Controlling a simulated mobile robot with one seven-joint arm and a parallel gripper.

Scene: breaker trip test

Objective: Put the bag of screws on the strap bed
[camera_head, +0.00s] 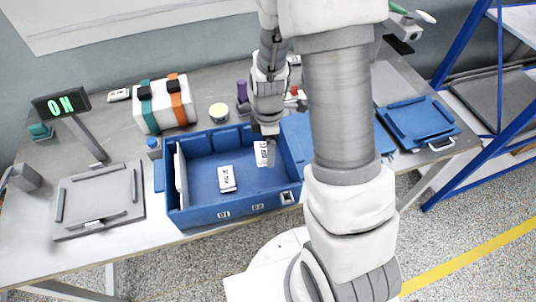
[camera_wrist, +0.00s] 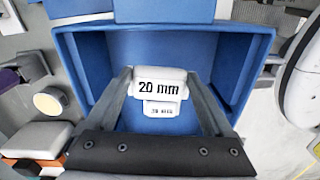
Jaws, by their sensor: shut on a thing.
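My gripper (camera_head: 264,140) points down over the right part of the blue bin (camera_head: 243,208) and is shut on a small white bag of screws (camera_head: 263,155). In the wrist view the bag (camera_wrist: 160,90) reads "20 mm" and sits between the two fingers of my gripper (camera_wrist: 160,78). A second white labelled pack (camera_head: 227,179) lies on the bin floor; what looks like a pack with a smaller label (camera_wrist: 162,109) shows just below the held bag. The likely strap bed is the white block with teal and orange straps (camera_head: 160,117), left of the bin's back.
A yellow-topped cup (camera_head: 219,112) and a purple cylinder (camera_head: 242,90) stand behind the bin. A grey tray (camera_head: 98,202) lies left, a blue tray (camera_head: 419,122) right. A display reads "ON" (camera_head: 61,104).

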